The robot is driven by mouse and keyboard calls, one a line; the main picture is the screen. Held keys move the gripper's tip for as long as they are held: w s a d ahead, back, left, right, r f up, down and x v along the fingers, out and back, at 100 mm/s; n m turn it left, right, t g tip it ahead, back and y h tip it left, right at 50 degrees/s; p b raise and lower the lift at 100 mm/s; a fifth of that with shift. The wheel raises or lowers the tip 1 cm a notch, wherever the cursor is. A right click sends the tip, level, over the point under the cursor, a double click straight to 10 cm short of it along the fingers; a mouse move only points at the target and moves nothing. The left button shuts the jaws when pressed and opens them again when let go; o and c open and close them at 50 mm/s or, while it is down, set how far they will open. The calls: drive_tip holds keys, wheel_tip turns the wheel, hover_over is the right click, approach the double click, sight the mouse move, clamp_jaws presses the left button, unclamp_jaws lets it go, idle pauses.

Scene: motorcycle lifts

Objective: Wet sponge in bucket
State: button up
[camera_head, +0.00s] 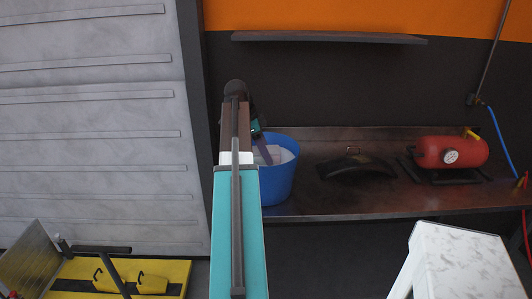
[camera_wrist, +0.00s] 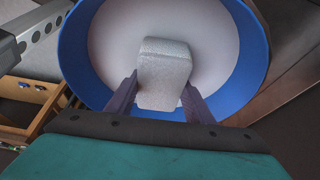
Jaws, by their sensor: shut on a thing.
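The bucket (camera_head: 279,182) is blue with a whitish inside and stands at the left end of a dark workbench. In the wrist view its blue wall (camera_wrist: 73,52) rings a pale grey-white interior. My gripper (camera_wrist: 160,88) is shut on a light grey, block-shaped sponge (camera_wrist: 166,68), one finger on each side. The sponge appears over or within the bucket's opening; its height above the bottom cannot be told. I cannot tell whether the pale interior is water. In the head view, my arm hides part of the bucket, and the sponge is not clear.
On the workbench (camera_head: 410,205), a dark curved object (camera_head: 355,168) and a red tank with a gauge (camera_head: 450,152) stand right of the bucket. A dark shelf (camera_head: 330,37) is on the wall above. A white speckled stand (camera_head: 460,262) is at front right, and a yellow platform (camera_head: 80,272) at lower left.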

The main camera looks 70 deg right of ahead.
drive_tip(key=shift+f, duration=0.1)
drive_tip(key=shift+r+p, duration=2.05)
drive_tip(key=shift+r, duration=1.5)
drive_tip(key=shift+w, duration=0.1)
